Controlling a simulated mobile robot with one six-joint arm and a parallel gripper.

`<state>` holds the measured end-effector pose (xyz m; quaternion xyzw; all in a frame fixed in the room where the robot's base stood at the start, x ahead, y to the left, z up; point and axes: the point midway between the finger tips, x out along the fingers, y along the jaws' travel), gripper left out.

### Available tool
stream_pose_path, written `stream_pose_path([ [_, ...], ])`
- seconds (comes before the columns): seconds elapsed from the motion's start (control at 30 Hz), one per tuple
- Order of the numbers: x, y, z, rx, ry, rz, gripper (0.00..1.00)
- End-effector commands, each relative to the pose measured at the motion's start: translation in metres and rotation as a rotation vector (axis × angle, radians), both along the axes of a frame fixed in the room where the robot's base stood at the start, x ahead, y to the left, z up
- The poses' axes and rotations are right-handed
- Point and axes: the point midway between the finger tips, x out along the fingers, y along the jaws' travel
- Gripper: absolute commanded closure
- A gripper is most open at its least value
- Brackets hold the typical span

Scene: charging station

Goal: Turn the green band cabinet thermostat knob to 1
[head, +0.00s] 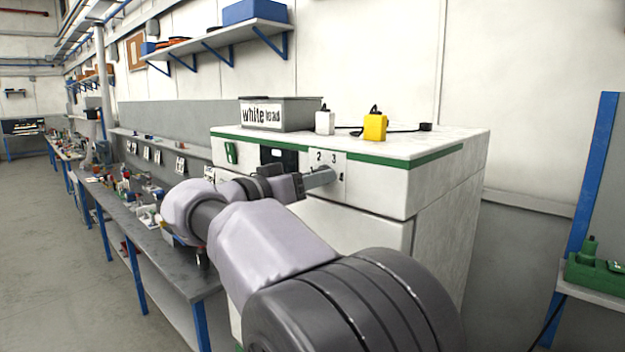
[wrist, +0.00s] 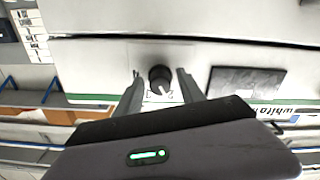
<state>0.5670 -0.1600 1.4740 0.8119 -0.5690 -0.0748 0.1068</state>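The white cabinet (head: 360,225) has a green band (head: 420,164) along its top edge. In the wrist view the thermostat knob (wrist: 160,75) is dark and round, with a pale mark towards the lower edge of the picture. My gripper (wrist: 160,77) is open, with one finger on each side of the knob and visible gaps between. I cannot tell how deep the fingertips reach. The knob is hidden in the head view.
A dark panel (wrist: 246,82) sits beside the knob on the cabinet front. On the cabinet top are a grey "white lead" box (head: 300,113), a white object (head: 325,122) and a yellow one (head: 375,127) with a cable. A cluttered workbench (head: 180,262) stands left.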

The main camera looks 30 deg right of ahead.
Motion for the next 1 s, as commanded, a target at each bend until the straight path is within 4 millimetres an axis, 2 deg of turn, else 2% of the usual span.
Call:
stream_pose_path([
  [0.03, 0.0, 0.0001, 0.0, 0.0, 0.0, 0.0, 0.66],
  [0.2, -0.0001, 0.0003, 0.0, 0.0, 0.0, 0.0, 0.99],
  [0.57, -0.0002, 0.0004, 0.0005, -0.016, 0.043, 0.0, 1.0],
  [1.0, -0.0007, 0.0003, 0.0023, -0.133, 0.368, 0.0, 1.0],
])
